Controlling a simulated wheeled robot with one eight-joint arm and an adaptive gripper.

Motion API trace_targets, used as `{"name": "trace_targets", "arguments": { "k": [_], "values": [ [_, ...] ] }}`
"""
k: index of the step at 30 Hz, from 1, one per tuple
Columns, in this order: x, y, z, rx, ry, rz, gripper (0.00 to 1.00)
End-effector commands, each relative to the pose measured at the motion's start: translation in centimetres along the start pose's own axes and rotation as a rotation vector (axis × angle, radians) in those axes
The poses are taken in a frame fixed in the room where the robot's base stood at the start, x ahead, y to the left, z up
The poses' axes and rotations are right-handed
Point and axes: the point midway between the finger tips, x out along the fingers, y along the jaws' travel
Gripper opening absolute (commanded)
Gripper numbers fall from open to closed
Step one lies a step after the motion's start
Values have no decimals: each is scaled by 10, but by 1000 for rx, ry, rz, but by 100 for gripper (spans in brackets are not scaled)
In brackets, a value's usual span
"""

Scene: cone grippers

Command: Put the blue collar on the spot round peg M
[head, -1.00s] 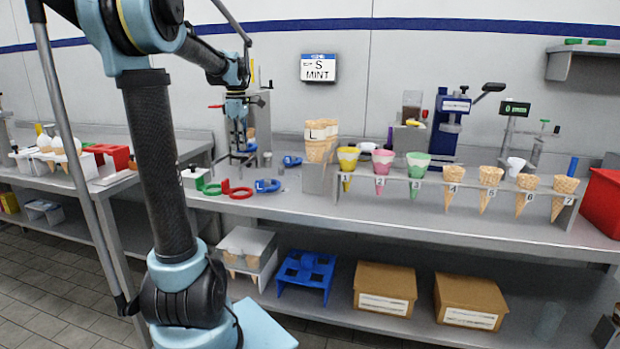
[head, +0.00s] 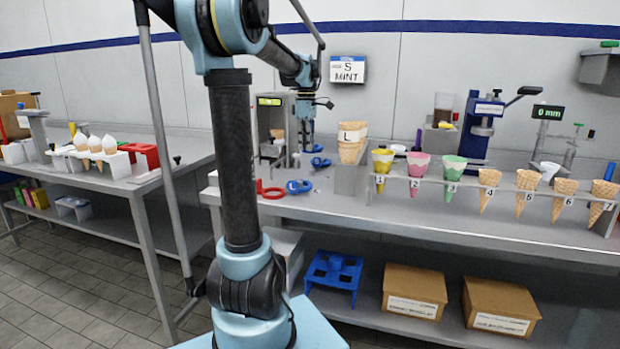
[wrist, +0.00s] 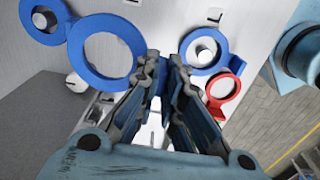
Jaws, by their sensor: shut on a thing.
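My gripper (wrist: 165,75) is shut on the tab of a blue collar, whose large ring (wrist: 75,50) stands out to the left of the fingertips in the wrist view. The ring looks closer to the camera than the bench, and I see only plain surface through it. A short pale round peg (wrist: 75,83) shows just outside the ring's lower left. In the head view my gripper (head: 308,143) is low over the bench's left part; the collar there is too small to make out clearly. I cannot read which peg is M.
Two other blue collars (wrist: 207,38) (wrist: 28,22) lie with round pegs showing in their openings. A red collar (wrist: 236,92) lies right of my gripper. Waffle cones (head: 352,153) stand behind right, beside a cone rack (head: 460,190). A grey machine (head: 274,110) stands left.

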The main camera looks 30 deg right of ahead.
Motion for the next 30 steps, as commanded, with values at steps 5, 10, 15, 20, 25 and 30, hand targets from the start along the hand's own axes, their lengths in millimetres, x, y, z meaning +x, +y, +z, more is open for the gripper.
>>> {"name": "trace_targets", "arguments": {
  "k": [5,10,15,20,25,30],
  "values": [
    [23,0,-1,-1,0,0,0],
    [48,0,-1,-1,0,0,0],
    [59,0,-1,-1,0,0,0],
    [73,0,-1,-1,0,0,0],
    [95,0,-1,-1,0,0,0],
    [99,0,-1,-1,0,0,0]
  ]
}}
